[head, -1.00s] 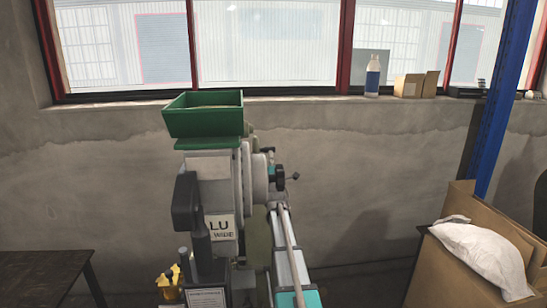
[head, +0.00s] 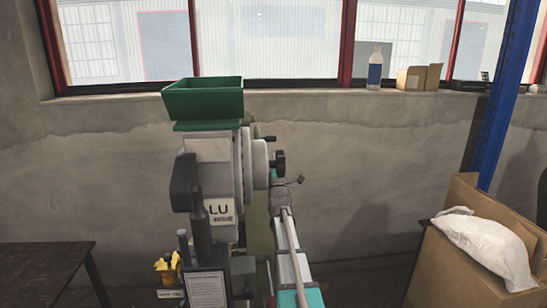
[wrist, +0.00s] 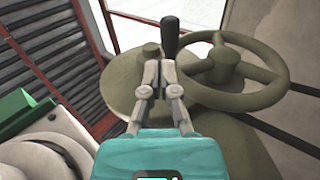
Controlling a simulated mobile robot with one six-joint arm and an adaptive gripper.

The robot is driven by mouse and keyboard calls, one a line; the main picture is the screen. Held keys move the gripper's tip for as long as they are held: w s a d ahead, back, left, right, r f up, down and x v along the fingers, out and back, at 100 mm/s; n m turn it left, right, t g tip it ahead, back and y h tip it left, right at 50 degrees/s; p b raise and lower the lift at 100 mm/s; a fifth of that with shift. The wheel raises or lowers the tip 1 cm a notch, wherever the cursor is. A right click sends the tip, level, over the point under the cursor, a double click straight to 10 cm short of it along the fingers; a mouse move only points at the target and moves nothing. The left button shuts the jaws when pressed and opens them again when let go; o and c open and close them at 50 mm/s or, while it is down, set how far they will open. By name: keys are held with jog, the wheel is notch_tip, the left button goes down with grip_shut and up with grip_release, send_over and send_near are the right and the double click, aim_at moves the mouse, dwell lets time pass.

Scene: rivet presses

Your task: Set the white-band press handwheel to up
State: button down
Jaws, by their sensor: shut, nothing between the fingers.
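An olive-green handwheel (wrist: 232,70) with a thick rim and spokes fills the right of the wrist view. To its left is a round olive-green disc (wrist: 118,82), and a dark upright handle (wrist: 170,36) stands just beyond my fingertips. My gripper (wrist: 158,68) is shut and empty, with its fingertips in front of the disc and below the handle. I cannot tell whether they touch either. In the head view, my arm reaches out behind the grey machine, and the handwheel cannot be made out. I see no clear white band in either view.
A grey machine (head: 222,180) with a green hopper (head: 204,101) stands near the middle of the head view. A dark table (head: 45,262) is at left. A cardboard box (head: 440,262) with a white sack (head: 487,247) is at right, beside a blue post (head: 503,95).

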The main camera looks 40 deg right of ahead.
jog(key=b+v, duration=0.3)
jog(key=v, duration=0.4)
jog(key=shift+s+a+b, duration=0.25)
jog(key=shift+s+b, duration=0.1)
jog(key=shift+s, duration=0.15)
jog(key=shift+r, duration=0.1)
